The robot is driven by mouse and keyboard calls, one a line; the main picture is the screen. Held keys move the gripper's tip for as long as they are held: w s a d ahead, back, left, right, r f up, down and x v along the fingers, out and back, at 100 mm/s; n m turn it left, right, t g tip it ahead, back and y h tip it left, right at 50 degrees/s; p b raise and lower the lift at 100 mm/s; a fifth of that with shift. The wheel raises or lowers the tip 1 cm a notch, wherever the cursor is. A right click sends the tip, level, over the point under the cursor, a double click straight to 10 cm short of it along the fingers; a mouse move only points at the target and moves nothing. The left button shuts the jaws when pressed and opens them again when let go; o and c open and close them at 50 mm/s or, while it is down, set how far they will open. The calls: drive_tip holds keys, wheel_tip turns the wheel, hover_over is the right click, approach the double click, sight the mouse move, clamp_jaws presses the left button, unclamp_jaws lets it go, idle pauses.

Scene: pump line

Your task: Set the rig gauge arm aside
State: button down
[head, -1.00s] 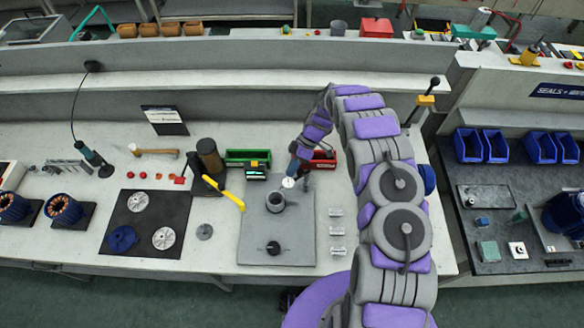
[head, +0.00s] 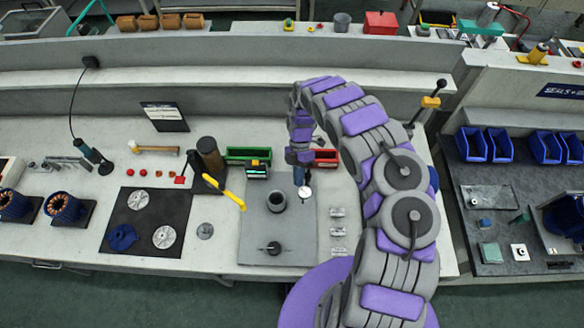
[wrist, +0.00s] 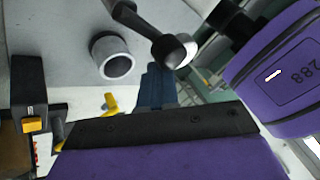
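The gauge arm shows as a round white-faced gauge (head: 305,191) just right of the grey cylinder on the rig plate; my arm hides part of it. In the wrist view a dark bar with a round grey-white end (wrist: 174,50) crosses the top, beside the open-topped grey cylinder (wrist: 112,56). My gripper (head: 301,177) is low over the right side of the plate, right at the gauge. In the wrist view its blue fingers (wrist: 157,84) look closed together, with their tips close below the round end. I cannot tell whether they touch it.
The grey rig plate (head: 252,238) carries the grey cylinder (head: 277,201) and a dark knob (head: 273,248). A yellow-handled tool (head: 231,198) lies left of it, small metal blocks (head: 338,232) right. Green (head: 247,154) and red (head: 326,158) bins stand behind.

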drive_tip(key=shift+s+d+n+h+p, duration=0.3)
drive_tip(key=shift+d+n+h+p, duration=0.15)
drive_tip(key=shift+n, duration=0.25)
drive_tip(key=shift+a, duration=0.1)
